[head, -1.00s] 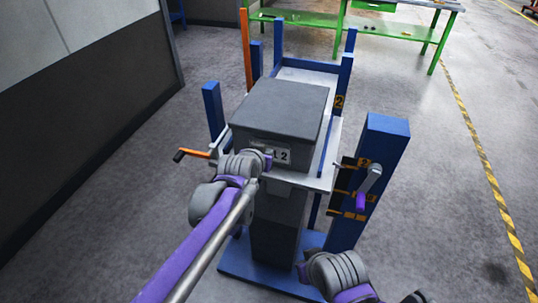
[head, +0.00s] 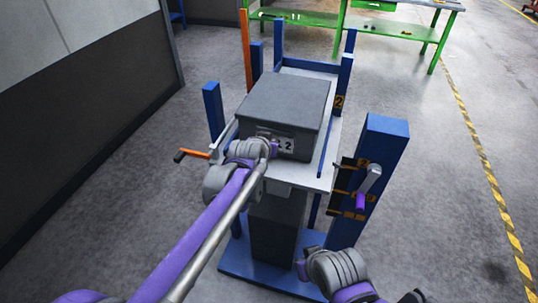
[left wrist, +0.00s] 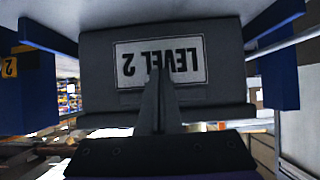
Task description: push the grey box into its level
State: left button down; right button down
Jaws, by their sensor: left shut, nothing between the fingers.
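The grey box (head: 285,105) sits on a light metal platform (head: 325,168) between blue posts. Its front plate reads LEVEL 2 and shows upside down in the left wrist view (left wrist: 190,62).
A blue post (head: 385,150) with a crank (head: 370,180) and orange level marks stands at the right. A blue post marked 2 (head: 344,85) stands behind right. Green benches (head: 385,27) are far back; the floor right is clear.

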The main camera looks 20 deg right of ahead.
aim_at(274, 134)
pick_arm(q)
jog(key=shift+w+d, duration=0.1)
jog(key=shift+w+d+r+p, duration=0.1)
jog(key=shift+w+d+p, duration=0.1)
jog(key=shift+w+d, duration=0.4)
jog(key=shift+w+d+p, duration=0.15)
jog(key=shift+w+d, duration=0.15)
jog(key=shift+w, duration=0.5)
jog(key=shift+w+d, duration=0.45)
jog(key=shift+w, duration=0.15)
pick_arm(e)
jog(key=shift+w+r, duration=0.2)
jog(key=shift+r, duration=0.45)
